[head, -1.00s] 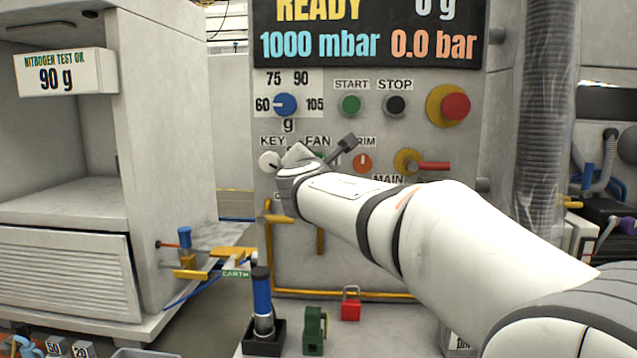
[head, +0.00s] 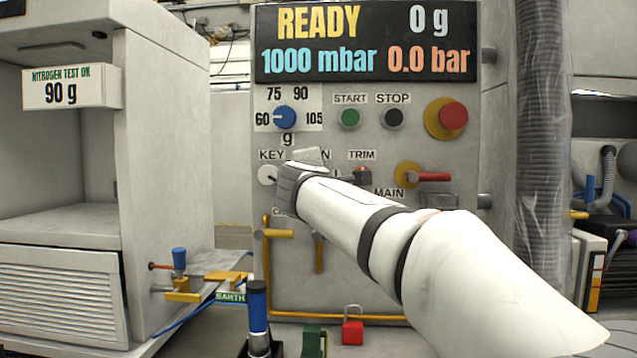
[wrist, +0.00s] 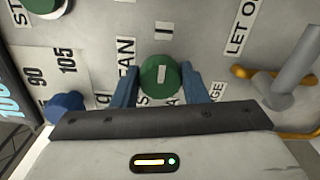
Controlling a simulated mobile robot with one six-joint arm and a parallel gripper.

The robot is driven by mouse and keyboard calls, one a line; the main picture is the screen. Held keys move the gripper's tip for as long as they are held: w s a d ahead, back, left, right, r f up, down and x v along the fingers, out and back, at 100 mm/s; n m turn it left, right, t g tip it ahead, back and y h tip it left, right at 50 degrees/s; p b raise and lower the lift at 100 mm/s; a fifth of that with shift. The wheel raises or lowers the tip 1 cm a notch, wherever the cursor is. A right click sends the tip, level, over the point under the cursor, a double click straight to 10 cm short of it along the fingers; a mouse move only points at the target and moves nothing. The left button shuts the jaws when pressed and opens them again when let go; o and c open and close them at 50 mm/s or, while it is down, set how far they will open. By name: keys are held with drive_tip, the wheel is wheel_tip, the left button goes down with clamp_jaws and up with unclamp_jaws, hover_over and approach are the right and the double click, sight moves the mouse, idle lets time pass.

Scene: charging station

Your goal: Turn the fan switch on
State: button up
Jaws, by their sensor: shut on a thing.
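The fan switch (wrist: 160,78) is a round green knob with a white line on its face, set in the grey panel (head: 390,275). The line points roughly toward a label with a single bar above it in the wrist view. My gripper (wrist: 158,88) has one blue finger on each side of the knob and is shut on it. In the head view my arm's wrist covers the fan switch and most of the FAN label, so the knob and fingers cannot be made out there.
A white key switch (head: 267,175) sits just left of my wrist. The blue dial (head: 285,117), green start button (head: 349,117) and black stop button (head: 392,117) are above. A red main handle (head: 434,176) and emergency button (head: 453,116) are at right.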

idle(0.4)
drive_tip(key=o, duration=1)
drive_tip(key=shift+c, duration=0.2)
drive_tip(key=shift+s, duration=0.1)
drive_tip(key=s, duration=0.7)
drive_tip(key=shift+s, duration=0.3)
drive_tip(key=shift+a, duration=0.1)
